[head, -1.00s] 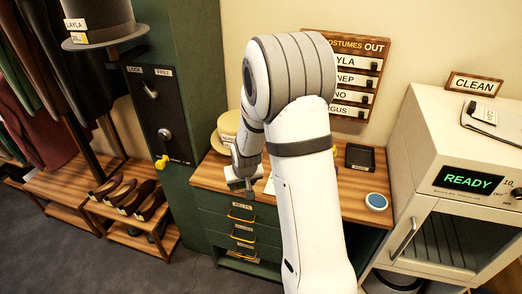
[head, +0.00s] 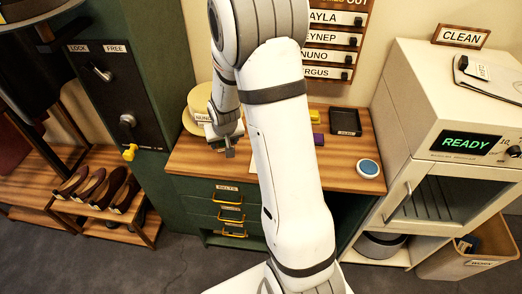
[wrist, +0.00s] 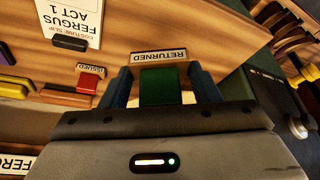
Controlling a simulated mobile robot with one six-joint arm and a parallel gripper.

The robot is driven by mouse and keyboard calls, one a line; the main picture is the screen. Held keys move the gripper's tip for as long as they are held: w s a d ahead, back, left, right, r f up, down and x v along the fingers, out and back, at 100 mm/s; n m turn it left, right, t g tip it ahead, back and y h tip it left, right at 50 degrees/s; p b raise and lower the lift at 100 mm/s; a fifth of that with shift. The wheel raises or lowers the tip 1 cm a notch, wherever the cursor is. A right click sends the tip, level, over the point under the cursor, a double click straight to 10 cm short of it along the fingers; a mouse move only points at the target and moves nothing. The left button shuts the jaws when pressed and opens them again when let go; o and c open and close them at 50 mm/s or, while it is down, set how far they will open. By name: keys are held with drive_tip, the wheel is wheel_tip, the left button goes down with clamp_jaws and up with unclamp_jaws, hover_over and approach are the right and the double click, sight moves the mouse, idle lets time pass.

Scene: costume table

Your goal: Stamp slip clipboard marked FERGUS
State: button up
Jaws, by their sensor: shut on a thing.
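My gripper (wrist: 163,88) is shut on a green stamp (wrist: 160,86) with a RETURNED label at its end. The stamp is held above the wooden desk. In the head view my gripper (head: 224,148) hangs over the desk's left part; the stamp is too small to make out there. A white costume slip (wrist: 72,14) reading FERGUS ACT 1 shows upside down at the upper left of the wrist view, apart from the stamp. A dark clip lies at its edge. A red stamp (wrist: 86,83) labelled ISSUED is beside it. My arm hides part of the desk in the head view.
A round blue pad (head: 368,168) and a black tray (head: 345,121) sit on the desk's right. A tan hat (head: 196,110) is behind my gripper. The COSTUMES OUT board (head: 333,45) hangs behind. A white cabinet showing READY (head: 465,142) stands right.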

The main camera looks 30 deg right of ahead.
drive_tip(key=s+d+f+m+h+b, duration=0.1)
drive_tip(key=s+d+f+m+b, duration=0.15)
drive_tip(key=d, duration=0.25)
drive_tip(key=s+d+f+m+h+b, duration=0.1)
drive_tip(key=s+d+m+b, duration=0.1)
drive_tip(key=s+d+m, duration=0.3)
drive_tip(key=shift+w+d+f+n+g+b, duration=0.15)
drive_tip(key=shift+w+f+n+b, duration=0.2)
drive_tip(key=shift+f+b, duration=0.45)
drive_tip(key=shift+w+d+f+n+g+b, duration=0.15)
drive_tip(key=shift+f+n+b, duration=0.25)
drive_tip(key=shift+f+b, duration=0.4)
drive_tip(key=shift+w+d+f+n+b, duration=0.2)
drive_tip(key=shift+f+n+b, duration=0.3)
drive_tip(key=shift+f, duration=0.55)
drive_tip(key=shift+f+b, duration=0.6)
drive_tip(key=shift+b, duration=0.25)
wheel_tip(320, 180, up, 7)
drive_tip(key=p, duration=0.5)
drive_tip(key=shift+p, duration=0.35)
drive_tip(key=shift+w, duration=0.1)
idle(0.6)
